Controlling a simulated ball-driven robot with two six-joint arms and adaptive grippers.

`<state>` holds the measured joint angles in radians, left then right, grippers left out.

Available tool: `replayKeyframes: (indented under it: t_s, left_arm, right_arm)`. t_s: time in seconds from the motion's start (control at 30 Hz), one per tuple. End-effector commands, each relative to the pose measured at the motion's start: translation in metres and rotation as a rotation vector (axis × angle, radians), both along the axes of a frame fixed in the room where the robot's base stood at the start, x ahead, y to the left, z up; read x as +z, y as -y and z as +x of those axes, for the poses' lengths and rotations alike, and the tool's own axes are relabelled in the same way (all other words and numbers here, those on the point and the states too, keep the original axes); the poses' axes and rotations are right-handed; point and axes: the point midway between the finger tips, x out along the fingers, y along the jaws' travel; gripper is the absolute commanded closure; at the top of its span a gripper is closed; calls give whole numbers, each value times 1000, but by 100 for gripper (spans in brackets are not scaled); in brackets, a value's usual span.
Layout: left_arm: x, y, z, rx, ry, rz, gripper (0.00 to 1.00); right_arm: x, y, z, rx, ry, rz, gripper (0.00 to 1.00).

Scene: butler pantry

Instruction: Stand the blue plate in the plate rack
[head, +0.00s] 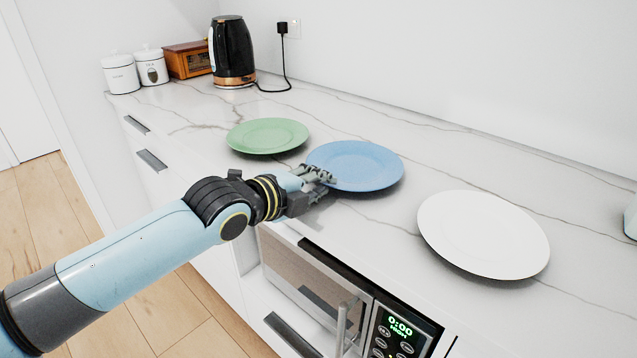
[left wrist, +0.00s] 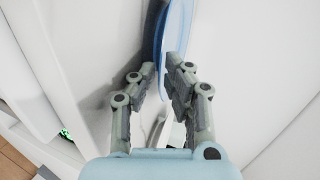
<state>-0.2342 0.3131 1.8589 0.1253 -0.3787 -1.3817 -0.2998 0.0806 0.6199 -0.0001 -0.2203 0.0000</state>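The blue plate (head: 355,165) lies flat on the marble counter, between a green plate and a white plate. My left gripper (head: 322,178) is at its near left rim, with the fingertips overlapping the edge. In the left wrist view, the blue plate (left wrist: 178,28) shows nearly edge-on, its rim between the fingertips of my left gripper (left wrist: 163,72). The fingers are apart, with a gap between them; firm contact on both sides is not visible. The plate rack is not in view. My right gripper is not in view.
The green plate (head: 267,136) lies left of the blue one, the white plate (head: 483,234) right. A kettle (head: 232,52), wooden box (head: 187,60) and white canisters (head: 120,74) stand at the far left. A microwave (head: 340,295) sits below the counter edge.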

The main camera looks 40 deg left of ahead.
Motion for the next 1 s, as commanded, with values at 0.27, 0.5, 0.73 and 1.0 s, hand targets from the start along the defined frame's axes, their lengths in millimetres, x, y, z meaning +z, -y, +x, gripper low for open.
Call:
replayKeyframes:
  t_s: [0.27, 0.5, 0.73, 1.0]
  left_arm:
    - [1, 0, 0, 0, 1, 0, 71]
    - [-4, 0, -4, -1, -1, 0, 71]
    - [15, -11, -49, -5, -2, 8, 71]
    - [32, -13, -92, -2, 1, 2, 71]
  right_arm:
    - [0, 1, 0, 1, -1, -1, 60]
    - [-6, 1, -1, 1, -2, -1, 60]
    - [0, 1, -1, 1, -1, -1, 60]
    - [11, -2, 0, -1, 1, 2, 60]
